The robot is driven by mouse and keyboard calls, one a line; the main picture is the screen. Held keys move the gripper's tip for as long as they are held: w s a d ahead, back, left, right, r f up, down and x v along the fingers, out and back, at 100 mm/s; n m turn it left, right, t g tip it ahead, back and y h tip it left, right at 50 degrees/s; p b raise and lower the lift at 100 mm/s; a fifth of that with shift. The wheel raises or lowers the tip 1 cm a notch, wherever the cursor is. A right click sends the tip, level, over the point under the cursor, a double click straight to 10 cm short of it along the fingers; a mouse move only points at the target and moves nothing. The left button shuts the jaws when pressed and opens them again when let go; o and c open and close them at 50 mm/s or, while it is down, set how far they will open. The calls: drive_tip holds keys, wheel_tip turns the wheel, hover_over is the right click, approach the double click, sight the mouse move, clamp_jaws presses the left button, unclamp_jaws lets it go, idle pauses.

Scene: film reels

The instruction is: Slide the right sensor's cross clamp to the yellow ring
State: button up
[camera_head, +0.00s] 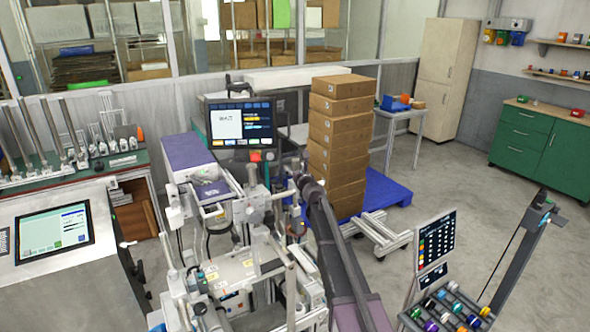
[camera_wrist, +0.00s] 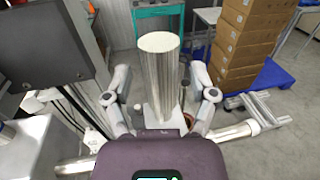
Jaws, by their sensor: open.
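My gripper (camera_wrist: 161,85) is open in the wrist view, one finger on each side of a pale upright cylindrical post (camera_wrist: 160,75). The fingers appear apart from the post. A white block (camera_wrist: 153,118) shows at the post's base, with a thin dark rod and a copper-brown round part (camera_wrist: 189,121) on its right. In the head view my dark arm reaches in from the bottom to the machine frame (camera_head: 235,270); the gripper is hard to make out there among the metal parts. I cannot clearly tell the right sensor, its cross clamp or a yellow ring.
A dark monitor (camera_wrist: 45,45) stands close on the left in the wrist view, and the operator screen (camera_head: 240,125) stands behind the machine. Stacked cartons (camera_head: 338,140) stand on a blue pallet (camera_head: 388,190). A rack of coloured rolls (camera_head: 450,308) is at the lower right. Open floor lies right of the pallet.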

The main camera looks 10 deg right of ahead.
drive_tip(key=s+d, duration=0.2)
drive_tip(key=s, duration=0.9)
drive_tip(key=shift+s+d, duration=0.15)
drive_tip(key=shift+s, duration=0.2)
drive_tip(key=shift+r, duration=0.1)
